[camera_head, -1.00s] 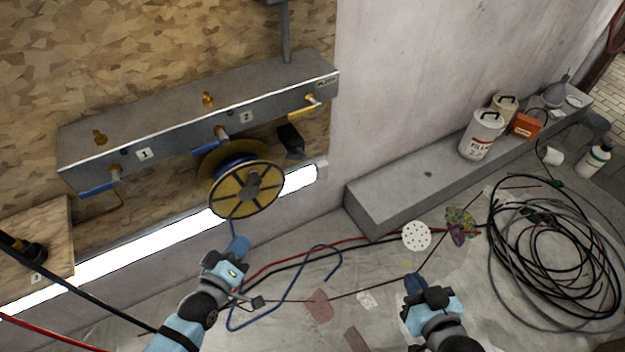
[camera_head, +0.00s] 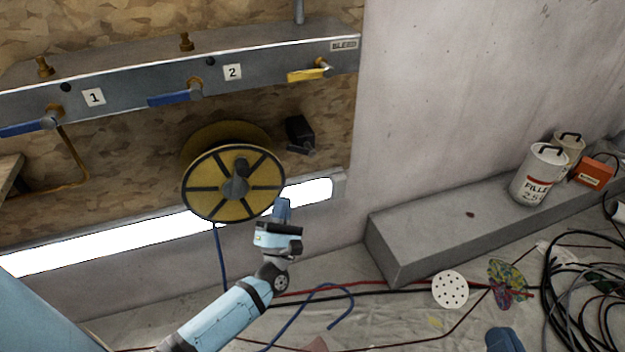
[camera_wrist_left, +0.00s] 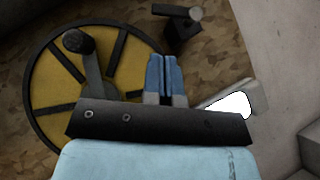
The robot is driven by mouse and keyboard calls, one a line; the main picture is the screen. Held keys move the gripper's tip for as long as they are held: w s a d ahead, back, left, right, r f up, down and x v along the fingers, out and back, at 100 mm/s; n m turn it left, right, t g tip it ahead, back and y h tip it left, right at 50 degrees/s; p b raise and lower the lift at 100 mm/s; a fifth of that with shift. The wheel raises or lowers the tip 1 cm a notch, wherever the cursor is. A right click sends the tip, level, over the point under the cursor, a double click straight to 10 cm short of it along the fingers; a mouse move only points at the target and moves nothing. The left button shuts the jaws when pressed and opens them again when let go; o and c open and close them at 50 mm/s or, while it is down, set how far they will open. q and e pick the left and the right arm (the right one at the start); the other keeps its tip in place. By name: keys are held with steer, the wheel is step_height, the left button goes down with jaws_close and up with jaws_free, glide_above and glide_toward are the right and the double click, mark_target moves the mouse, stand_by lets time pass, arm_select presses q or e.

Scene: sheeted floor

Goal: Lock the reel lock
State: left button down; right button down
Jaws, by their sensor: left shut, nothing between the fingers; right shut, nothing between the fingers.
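The yellow reel (camera_head: 213,195) with dark spokes and a dark rim is mounted on the wooden wall panel. It has a grey hub with a crank and dark knob (camera_head: 241,166). A black block with a small lever, possibly the reel lock (camera_head: 299,132), sits on the panel to the upper right of the reel. My left gripper (camera_head: 282,206) is shut and empty at the reel's lower right edge. In the left wrist view its blue fingers (camera_wrist_left: 167,78) point up, between the reel (camera_wrist_left: 50,95) and the black block (camera_wrist_left: 182,34).
A metal manifold (camera_head: 125,92) with blue levers and a yellow lever (camera_head: 306,74) runs above the reel. A lit white strip (camera_head: 110,243) runs below it. A grey concrete ledge (camera_head: 400,240) lies to the right, with cans on it. Hoses lie on the sheeted floor.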

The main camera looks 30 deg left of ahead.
arm_select(q)
steer(key=shift+w+f+n+y, duration=0.3)
steer(key=shift+w+n+y, duration=0.1)
steer(key=shift+n+y, duration=0.35)
arm_select(e)
steer(key=shift+d+f, duration=0.1)
steer(key=shift+d, duration=0.1)
arm_select(q)
steer(key=shift+h, duration=0.25)
